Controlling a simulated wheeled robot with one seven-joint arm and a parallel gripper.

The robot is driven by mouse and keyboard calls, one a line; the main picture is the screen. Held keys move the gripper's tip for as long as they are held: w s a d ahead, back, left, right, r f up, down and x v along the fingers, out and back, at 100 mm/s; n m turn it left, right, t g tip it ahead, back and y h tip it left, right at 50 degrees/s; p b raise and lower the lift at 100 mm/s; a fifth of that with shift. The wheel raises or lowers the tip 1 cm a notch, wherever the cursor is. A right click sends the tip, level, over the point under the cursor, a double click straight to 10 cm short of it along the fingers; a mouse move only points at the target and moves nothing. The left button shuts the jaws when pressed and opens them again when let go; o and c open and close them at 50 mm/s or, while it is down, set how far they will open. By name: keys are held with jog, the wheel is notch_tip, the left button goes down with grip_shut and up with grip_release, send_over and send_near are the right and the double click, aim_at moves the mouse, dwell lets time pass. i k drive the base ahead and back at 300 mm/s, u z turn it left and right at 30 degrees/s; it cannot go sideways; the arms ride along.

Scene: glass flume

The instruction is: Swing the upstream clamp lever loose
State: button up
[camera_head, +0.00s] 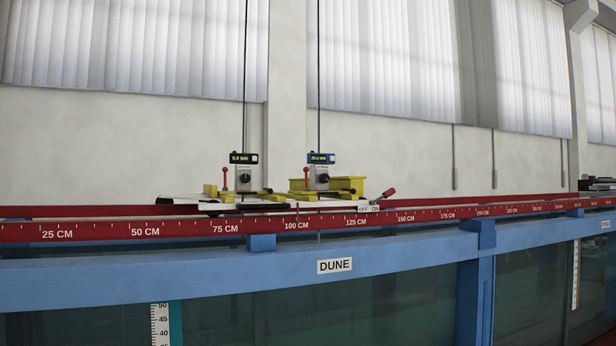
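A white carriage (190,199) sits across the red rails above the flume. It bears two yellow-based gauge units, each with a dark readout, a knob and a tall thin rod. A red-knobbed lever stands upright beside the left unit (224,178), and another red-knobbed lever stands upright beside the right unit (306,178). A red-handled lever (388,193) tilts up to the right at the carriage's right end, by an OFF/ON label (369,209). No marking shows which lever is upstream. My gripper is not in view.
A red scale rail (250,226) marked in CM runs along the front, above a blue beam (200,274) labelled DUNE (334,266). A blue post (476,290) and glass walls stand below. The space above the rail right of the carriage looks clear.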

aim_at(305, 171)
jog(key=z, duration=0.25)
jog(key=i, duration=1.6)
jog(key=z, duration=0.2)
